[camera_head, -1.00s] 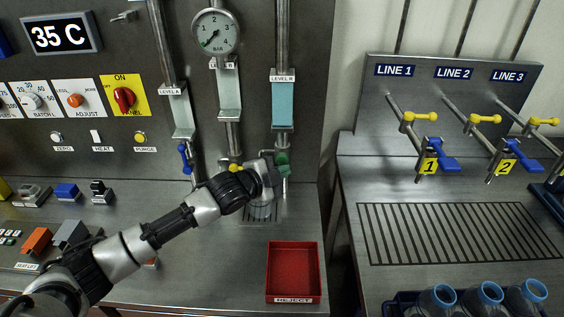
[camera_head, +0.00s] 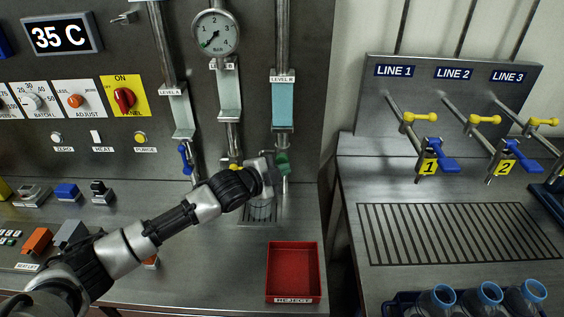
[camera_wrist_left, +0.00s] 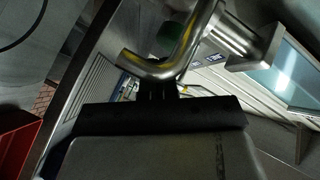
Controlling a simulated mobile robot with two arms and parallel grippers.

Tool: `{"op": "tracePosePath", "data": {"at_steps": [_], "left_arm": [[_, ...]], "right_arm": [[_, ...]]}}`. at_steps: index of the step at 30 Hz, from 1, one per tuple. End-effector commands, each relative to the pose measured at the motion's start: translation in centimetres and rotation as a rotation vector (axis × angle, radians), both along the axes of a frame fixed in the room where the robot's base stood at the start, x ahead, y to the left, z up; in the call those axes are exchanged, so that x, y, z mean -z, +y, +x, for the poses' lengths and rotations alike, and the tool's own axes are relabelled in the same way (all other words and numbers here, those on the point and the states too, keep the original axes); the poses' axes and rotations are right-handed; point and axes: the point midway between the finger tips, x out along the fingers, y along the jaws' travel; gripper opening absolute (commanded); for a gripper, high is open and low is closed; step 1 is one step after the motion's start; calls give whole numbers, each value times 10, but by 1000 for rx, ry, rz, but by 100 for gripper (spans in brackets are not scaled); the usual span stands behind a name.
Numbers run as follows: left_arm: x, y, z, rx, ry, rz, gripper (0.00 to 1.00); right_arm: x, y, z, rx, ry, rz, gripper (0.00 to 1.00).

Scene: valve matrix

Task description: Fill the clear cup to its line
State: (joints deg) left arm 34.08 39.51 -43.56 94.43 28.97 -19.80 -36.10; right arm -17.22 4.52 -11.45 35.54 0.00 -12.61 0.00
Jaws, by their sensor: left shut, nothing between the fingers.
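My left gripper (camera_head: 272,176) is shut and empty, beside the green valve handle (camera_head: 283,160) under the right-hand pipe. Its fingers (camera_wrist_left: 158,90) show in the left wrist view, close to a curved metal spout (camera_wrist_left: 185,55); I cannot tell whether they touch it. The green handle also shows there, behind the spout (camera_wrist_left: 171,40). A blue valve handle (camera_head: 184,158) and a yellow one (camera_head: 234,167) hang on the other two pipes. A drain grate (camera_head: 260,210) lies below my gripper. I cannot make out the clear cup or its line. My right gripper is out of view.
A red reject tray (camera_head: 293,270) stands at the counter front; its edge shows in the left wrist view (camera_wrist_left: 18,150). The right gauge (camera_head: 283,104) looks filled pale blue. A second counter at right carries three line taps, a grate (camera_head: 455,233) and several blue-rimmed bottles (camera_head: 487,294).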

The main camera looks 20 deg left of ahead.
Motion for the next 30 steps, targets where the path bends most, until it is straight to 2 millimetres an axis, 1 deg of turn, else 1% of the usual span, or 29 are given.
{"op": "tracePosePath", "data": {"at_steps": [30], "left_arm": [[0, 2, 8, 1, 0, 0, 0]], "right_arm": [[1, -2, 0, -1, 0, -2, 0]]}}
